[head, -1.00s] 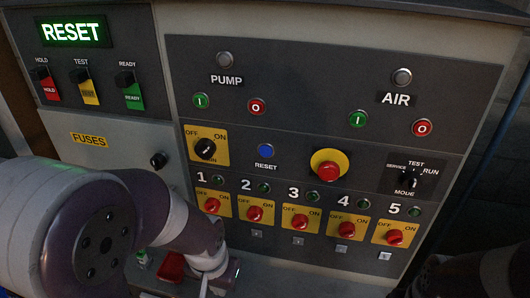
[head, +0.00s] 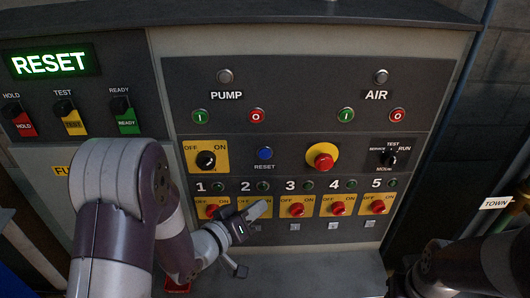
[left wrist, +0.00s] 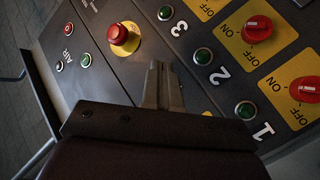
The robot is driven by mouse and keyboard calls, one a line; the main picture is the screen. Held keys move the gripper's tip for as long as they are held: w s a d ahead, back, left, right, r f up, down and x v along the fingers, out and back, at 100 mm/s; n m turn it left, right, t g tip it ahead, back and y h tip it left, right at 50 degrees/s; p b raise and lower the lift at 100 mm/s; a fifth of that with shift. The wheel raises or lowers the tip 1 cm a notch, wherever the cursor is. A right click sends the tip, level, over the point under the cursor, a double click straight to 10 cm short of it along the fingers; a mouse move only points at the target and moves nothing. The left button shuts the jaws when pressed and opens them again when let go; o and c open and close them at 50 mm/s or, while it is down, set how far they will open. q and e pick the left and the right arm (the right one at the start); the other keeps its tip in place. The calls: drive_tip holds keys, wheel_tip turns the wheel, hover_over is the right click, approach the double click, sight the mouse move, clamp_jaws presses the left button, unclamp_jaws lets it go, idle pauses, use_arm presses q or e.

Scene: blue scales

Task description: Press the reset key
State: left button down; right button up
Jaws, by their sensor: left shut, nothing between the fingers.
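The reset key is a round blue button (head: 265,153) above the word RESET, in the middle row of the dark panel in the head view. My left gripper (head: 262,208) is shut and empty, in front of the switch labelled 2, below the blue button in the picture. I cannot tell its gap to the panel. In the left wrist view the closed fingers (left wrist: 161,72) point at the panel, and the blue button does not show there. Part of my right arm shows at the lower right, without a visible gripper.
A red mushroom button (head: 323,158) on a yellow disc sits right of the blue key. A black OFF/ON knob (head: 206,160) is to its left. Several red rotary switches line the row below. A lit green RESET sign (head: 50,63) is at upper left.

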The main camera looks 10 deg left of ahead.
sight(265, 154)
use_arm(q)
drive_tip(key=r, duration=0.1)
drive_tip(key=d+r+t+h, duration=0.1)
drive_tip(key=r, duration=0.1)
drive_tip(key=r+n+h, duration=0.1)
drive_tip(key=r, duration=0.1)
drive_tip(key=shift+d+t, duration=0.3)
drive_tip(key=shift+t, duration=0.1)
drive_tip(key=shift+w, duration=0.1)
drive_tip(key=shift+w+a, duration=0.4)
drive_tip(key=shift+w, duration=1)
drive_tip(key=shift+w+a, duration=0.4)
drive_tip(key=shift+w, duration=0.95)
drive_tip(key=shift+w+a, duration=0.4)
drive_tip(key=shift+w, duration=1)
drive_tip(key=shift+w+a, duration=0.1)
drive_tip(key=shift+w, duration=0.3)
